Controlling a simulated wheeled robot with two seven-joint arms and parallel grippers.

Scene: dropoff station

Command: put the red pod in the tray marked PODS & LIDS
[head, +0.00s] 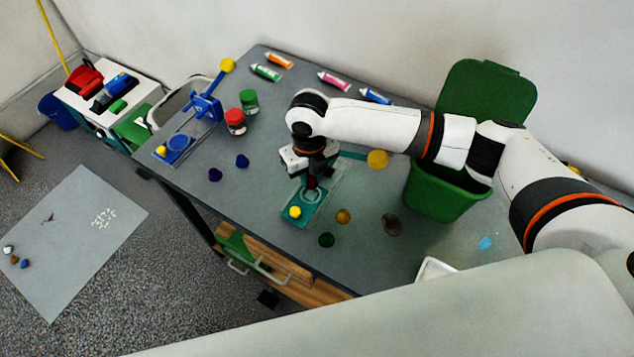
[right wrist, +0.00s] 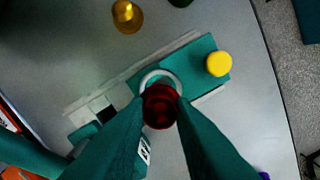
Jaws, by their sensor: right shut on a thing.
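The red pod (right wrist: 160,104) is between the two teal fingers of my right gripper (right wrist: 160,100) in the right wrist view. In the head view my right gripper (head: 312,178) points down over a teal machine (head: 292,217), and the pod (head: 311,183) shows as a small dark red spot under it. The pod is over or at the machine's pale ring (right wrist: 150,78); I cannot tell whether it touches it. No tray with a readable PODS & LIDS label shows. A white tray (head: 424,272) is partly cut off behind a pale surface. My left gripper is out of view.
A blue lever machine (head: 203,108) and red (head: 236,121) and green (head: 249,101) jars stand at the table's left. Purple, orange, green and brown pods lie around the teal machine. A green bin (head: 440,190) with its lid up stands at the right. Several tubes lie at the back.

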